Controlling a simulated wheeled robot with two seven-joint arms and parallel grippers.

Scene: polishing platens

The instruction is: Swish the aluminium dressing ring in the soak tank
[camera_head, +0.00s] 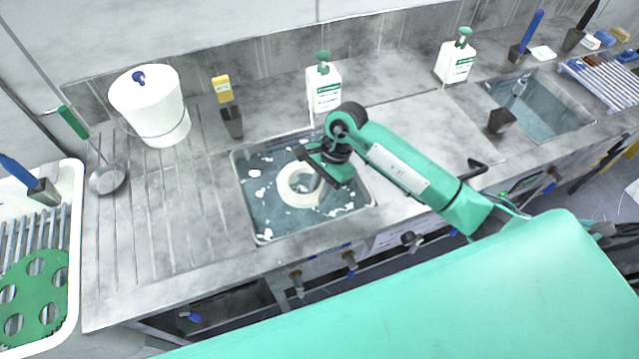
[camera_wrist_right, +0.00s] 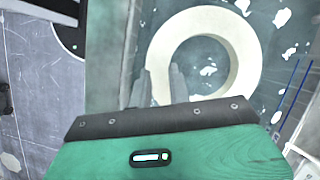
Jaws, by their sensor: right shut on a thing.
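The dressing ring (camera_head: 290,191), a pale cream ring, is in the soak tank (camera_head: 258,222), a sunken basin of blue-grey water with white foam patches. My right gripper (camera_head: 312,182) reaches down into the tank from the right and covers part of the ring. In the right wrist view the two fingers (camera_wrist_right: 160,86) straddle the wall of the ring (camera_wrist_right: 243,45) at its lower left, and they are shut on it. The ring lies roughly flat; its depth in the water is hard to tell. My left gripper is not in view.
White pump bottles (camera_head: 323,92) (camera_head: 456,62) stand behind the tank. A white tub (camera_head: 150,105) and ladle (camera_head: 107,180) are on the left drainboard, with a dark holder (camera_head: 232,122) nearby. A second basin (camera_head: 545,105) is at right. The near-left drainboard is clear.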

